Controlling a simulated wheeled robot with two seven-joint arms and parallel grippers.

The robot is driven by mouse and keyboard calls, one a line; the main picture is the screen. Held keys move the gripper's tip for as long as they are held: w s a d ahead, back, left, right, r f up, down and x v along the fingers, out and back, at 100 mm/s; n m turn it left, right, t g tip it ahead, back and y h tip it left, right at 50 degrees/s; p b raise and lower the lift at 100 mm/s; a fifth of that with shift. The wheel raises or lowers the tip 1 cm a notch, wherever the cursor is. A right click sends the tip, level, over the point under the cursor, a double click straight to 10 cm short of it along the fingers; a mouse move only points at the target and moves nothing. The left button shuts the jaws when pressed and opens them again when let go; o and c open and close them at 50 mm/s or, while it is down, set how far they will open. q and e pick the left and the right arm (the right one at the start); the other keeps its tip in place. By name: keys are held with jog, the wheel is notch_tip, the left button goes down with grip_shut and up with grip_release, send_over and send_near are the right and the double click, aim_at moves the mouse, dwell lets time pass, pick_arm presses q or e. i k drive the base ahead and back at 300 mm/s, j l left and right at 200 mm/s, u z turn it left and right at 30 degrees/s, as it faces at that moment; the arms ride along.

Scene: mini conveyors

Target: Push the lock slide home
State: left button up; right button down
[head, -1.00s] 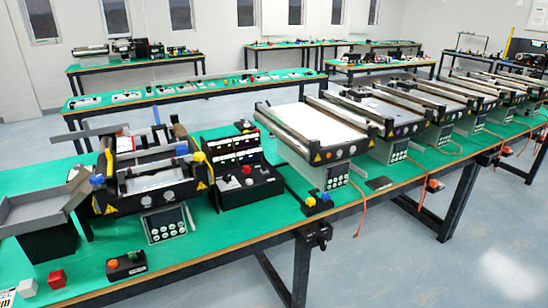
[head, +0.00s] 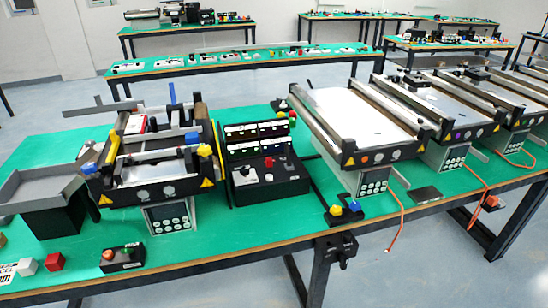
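I cannot make out which part is the lock slide. A second conveyor (head: 399,152) with a white belt stands to the right. Neither of my grippers is in the head view.
A black control box (head: 290,186) stands between the two conveyors. A grey tray (head: 38,188) stands at the left. Red (head: 54,262) and white (head: 27,266) cubes and a small button box (head: 122,257) lie near the front edge. Green table surface (head: 240,235) is bare in front.

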aim_at(269, 161)
jog(key=i+l, duration=0.3)
jog(key=l, duration=0.15)
jog(key=i+l, duration=0.3)
jog(key=l, duration=0.2)
